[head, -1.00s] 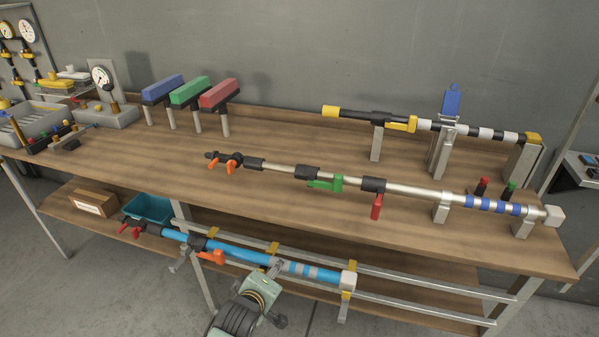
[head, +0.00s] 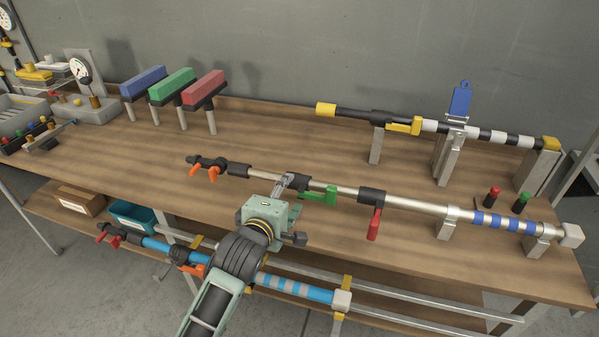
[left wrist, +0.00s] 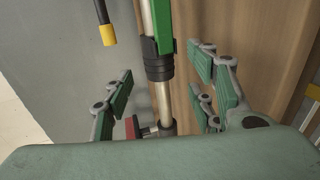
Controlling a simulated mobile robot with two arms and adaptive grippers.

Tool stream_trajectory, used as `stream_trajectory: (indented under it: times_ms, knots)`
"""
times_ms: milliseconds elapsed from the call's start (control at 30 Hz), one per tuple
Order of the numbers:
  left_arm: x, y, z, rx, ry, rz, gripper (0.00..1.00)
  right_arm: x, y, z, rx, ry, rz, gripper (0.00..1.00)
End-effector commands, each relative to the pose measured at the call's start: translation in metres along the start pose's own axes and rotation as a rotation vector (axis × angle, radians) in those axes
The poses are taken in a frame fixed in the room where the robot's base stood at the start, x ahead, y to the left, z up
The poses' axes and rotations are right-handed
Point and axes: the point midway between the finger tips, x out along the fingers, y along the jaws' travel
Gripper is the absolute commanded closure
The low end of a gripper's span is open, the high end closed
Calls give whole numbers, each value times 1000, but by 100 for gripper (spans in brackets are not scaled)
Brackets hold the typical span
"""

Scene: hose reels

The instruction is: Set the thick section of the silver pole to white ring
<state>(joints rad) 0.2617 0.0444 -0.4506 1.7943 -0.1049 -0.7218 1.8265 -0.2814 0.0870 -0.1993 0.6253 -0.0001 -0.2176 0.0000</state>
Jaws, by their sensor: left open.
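The silver pole (head: 413,203) lies along the bench, with black collars, a green lever (head: 318,195), a red lever (head: 374,224) and blue bands (head: 503,223) near its right end. I cannot make out a distinct white ring on it. My left gripper (head: 284,186) is at the pole, beside the collar with the green lever. In the left wrist view my open gripper (left wrist: 163,97) has finger pads on both sides of the pole (left wrist: 162,98), just below the black collar (left wrist: 158,60); contact is not visible. My right gripper is not in view.
A black-and-white pole (head: 470,132) with a yellow tip stands on supports behind. Blue, green and red blocks (head: 203,90) stand at back left. A blue pole (head: 300,288) lies below the bench front. Red and green buttons (head: 520,203) stand at right.

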Motion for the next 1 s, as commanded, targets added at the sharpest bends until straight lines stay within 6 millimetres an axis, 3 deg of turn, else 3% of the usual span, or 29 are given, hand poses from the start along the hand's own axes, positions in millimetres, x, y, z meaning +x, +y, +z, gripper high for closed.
stream_trajectory:
  times_ms: [167,433,700,1000]
  knots:
    - [14,1,0,2,0,1,48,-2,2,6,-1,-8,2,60]
    - [53,1,0,2,1,0,48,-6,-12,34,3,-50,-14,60]
    - [75,0,0,2,0,0,48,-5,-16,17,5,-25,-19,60]
    - [77,0,0,0,0,0,48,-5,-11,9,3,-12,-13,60]
